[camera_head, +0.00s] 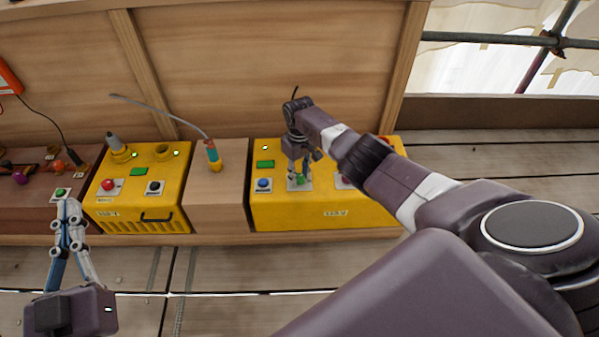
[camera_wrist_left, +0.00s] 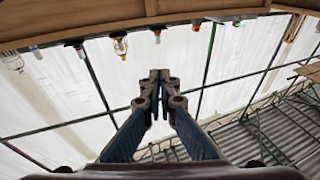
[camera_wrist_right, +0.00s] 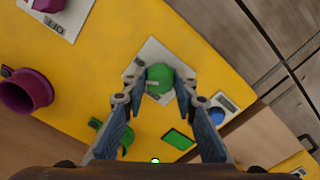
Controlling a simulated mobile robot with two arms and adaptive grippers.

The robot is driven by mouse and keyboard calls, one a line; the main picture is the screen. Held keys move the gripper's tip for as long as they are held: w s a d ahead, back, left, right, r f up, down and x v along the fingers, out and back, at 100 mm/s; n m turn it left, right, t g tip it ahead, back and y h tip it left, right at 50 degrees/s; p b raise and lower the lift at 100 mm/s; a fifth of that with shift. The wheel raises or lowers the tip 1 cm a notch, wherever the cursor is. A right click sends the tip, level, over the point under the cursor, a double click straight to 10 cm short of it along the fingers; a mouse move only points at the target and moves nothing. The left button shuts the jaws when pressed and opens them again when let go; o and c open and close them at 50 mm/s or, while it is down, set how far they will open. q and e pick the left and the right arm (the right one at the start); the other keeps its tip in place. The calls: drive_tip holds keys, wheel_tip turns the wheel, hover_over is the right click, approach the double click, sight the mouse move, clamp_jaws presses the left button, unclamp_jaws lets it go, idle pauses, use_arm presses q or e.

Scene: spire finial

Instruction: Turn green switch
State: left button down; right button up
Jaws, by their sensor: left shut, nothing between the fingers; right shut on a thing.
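The green switch (camera_head: 300,181) is a round green knob on a pale square plate on the right yellow box (camera_head: 330,219). It shows larger in the right wrist view (camera_wrist_right: 160,76). My right gripper (camera_head: 298,172) reaches down over it, and its fingers (camera_wrist_right: 161,86) are shut on the knob, one on each side. The head view partly hides the knob behind the fingers. My left gripper (camera_head: 69,208) is shut and empty at the left, in front of the dark red box. In the left wrist view its fingertips (camera_wrist_left: 160,77) are together.
Beside the green switch is a blue button (camera_head: 263,184). The left yellow box (camera_head: 140,219) has a red button (camera_head: 108,185) and a black switch (camera_head: 155,187). A tool with a coloured handle (camera_head: 213,153) stands on the wooden block between the boxes. A wooden wall (camera_head: 270,50) stands behind.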

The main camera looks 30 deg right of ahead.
sight(299, 176)
drive_tip(key=m+p, duration=0.1)
drive_tip(key=m, duration=0.3)
drive_tip(key=shift+r, duration=0.1)
use_arm(q)
wheel_tip(299, 176, down, 9)
drive_tip(key=a+g+y, duration=0.1)
drive_tip(key=g, duration=0.3)
drive_tip(key=shift+s+a, duration=0.15)
drive_tip(key=shift+s, duration=0.05)
use_arm(e)
drive_tip(key=shift+w+m, duration=0.1)
drive_tip(key=shift+m, duration=1.4)
drive_tip(key=o, duration=1.2)
drive_tip(key=shift+c, duration=0.2)
wheel_tip(299, 176, up, 12)
